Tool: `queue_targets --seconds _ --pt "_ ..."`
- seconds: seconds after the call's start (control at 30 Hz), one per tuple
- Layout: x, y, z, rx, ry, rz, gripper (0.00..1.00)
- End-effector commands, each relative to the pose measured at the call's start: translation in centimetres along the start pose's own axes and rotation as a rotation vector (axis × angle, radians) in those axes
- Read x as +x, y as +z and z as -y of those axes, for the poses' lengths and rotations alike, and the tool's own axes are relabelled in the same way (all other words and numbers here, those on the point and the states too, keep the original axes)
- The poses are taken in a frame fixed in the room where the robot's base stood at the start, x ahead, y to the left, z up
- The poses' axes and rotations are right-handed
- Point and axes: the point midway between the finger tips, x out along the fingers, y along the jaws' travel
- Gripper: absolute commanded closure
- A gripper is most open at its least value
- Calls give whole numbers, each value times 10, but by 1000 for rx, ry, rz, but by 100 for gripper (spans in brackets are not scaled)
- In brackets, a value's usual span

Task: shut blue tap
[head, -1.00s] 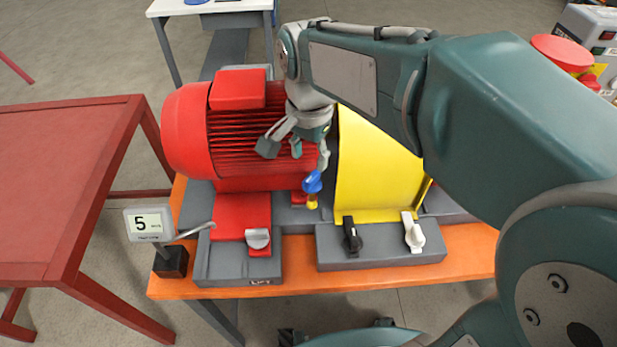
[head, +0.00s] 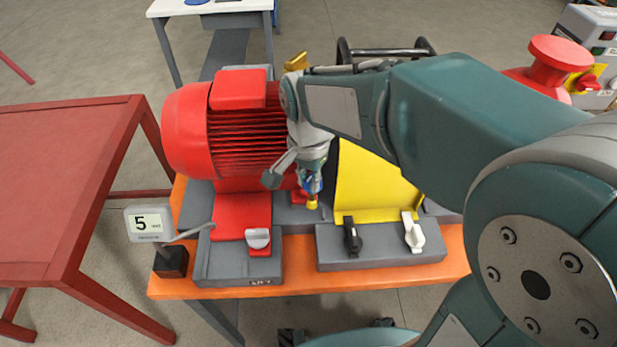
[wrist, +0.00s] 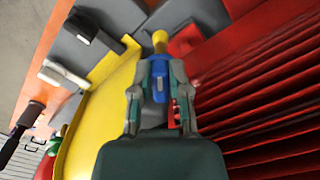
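The blue tap (head: 312,184) sits above a yellow fitting (head: 312,202), between the red motor and the yellow guard. It is largely hidden by my gripper in the head view. In the wrist view, its blue handle (wrist: 159,75) lies between my two fingers, in line with them. My gripper (head: 311,188) points down at the tap. In the wrist view, the fingertips (wrist: 160,68) lie close in on both sides of the handle and appear to touch it.
The red motor (head: 235,135) stands left of my gripper and the yellow guard (head: 375,185) right. A display reading 5 (head: 148,223) stands at front left.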

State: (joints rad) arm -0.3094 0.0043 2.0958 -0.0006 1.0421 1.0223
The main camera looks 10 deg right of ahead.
Motion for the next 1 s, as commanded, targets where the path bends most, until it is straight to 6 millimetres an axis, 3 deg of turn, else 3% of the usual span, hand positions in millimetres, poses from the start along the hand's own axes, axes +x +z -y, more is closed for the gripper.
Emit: queue_targets --seconds 0.47,1.0 --pt "0 0 2 94 -2 0 100" --pt "0 -2 8 552 -3 1 100"
